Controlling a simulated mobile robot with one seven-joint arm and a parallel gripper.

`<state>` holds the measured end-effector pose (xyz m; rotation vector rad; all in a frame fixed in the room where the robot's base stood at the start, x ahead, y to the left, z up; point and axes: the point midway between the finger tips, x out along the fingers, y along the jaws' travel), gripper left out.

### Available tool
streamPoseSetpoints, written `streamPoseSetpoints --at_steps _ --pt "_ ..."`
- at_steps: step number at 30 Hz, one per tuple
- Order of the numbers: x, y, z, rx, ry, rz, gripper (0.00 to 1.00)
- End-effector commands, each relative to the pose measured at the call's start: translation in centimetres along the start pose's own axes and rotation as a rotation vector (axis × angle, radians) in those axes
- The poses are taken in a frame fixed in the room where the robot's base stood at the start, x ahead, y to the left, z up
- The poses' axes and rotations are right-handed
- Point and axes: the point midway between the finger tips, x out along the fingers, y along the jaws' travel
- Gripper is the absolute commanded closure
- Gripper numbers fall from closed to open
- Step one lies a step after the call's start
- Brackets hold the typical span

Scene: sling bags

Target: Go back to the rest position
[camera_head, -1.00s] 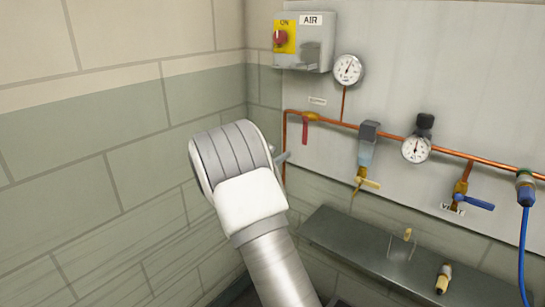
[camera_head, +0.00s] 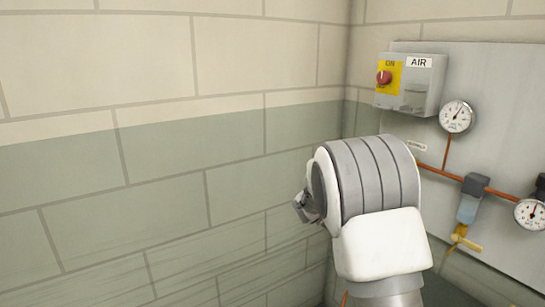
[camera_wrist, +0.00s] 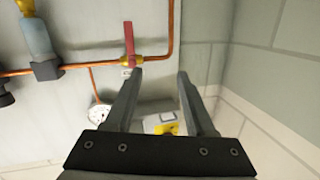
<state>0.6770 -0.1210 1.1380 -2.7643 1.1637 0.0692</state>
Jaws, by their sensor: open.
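My gripper (camera_wrist: 160,78) shows in the wrist view with its two dark fingers apart and nothing between them. Beyond the fingers are the grey wall panel, a red-handled valve (camera_wrist: 130,42) on a copper pipe (camera_wrist: 85,67), and the control box (camera_wrist: 162,124) with its yellow plate. The wrist picture is turned over, with the box low in it. In the head view, my grey and white arm stands in front of the wall corner and hides part of the panel. The gripper's fingers cannot be made out there.
The AIR box (camera_head: 411,82) with a red knob, a gauge (camera_head: 456,116), a second gauge (camera_head: 531,213) and a filter (camera_head: 468,205) are on the panel at the right. The block wall (camera_head: 130,190) at the left is bare.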

Motion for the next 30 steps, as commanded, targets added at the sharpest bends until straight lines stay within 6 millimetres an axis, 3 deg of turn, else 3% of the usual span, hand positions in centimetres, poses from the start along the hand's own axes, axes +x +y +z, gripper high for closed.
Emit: streamPoseSetpoints --at_steps 1,6,11,16,23,30 --pt "-0.8 -0.5 -1.8 0.025 -0.029 -0.064 0.45" --pt "-4.7 -2.3 -5.1 0.06 -0.153 -0.289 0.45" --pt "-9.8 -2.7 -7.3 0.05 -0.276 -0.477 0.45" --pt "-16.3 -1.4 -8.4 -0.003 -0.415 -0.638 0.45" --pt "-25.4 3.4 -7.8 -0.145 -0.606 -0.773 0.45" --pt "-33.5 11.8 -5.0 -0.35 -0.801 -0.777 0.45"
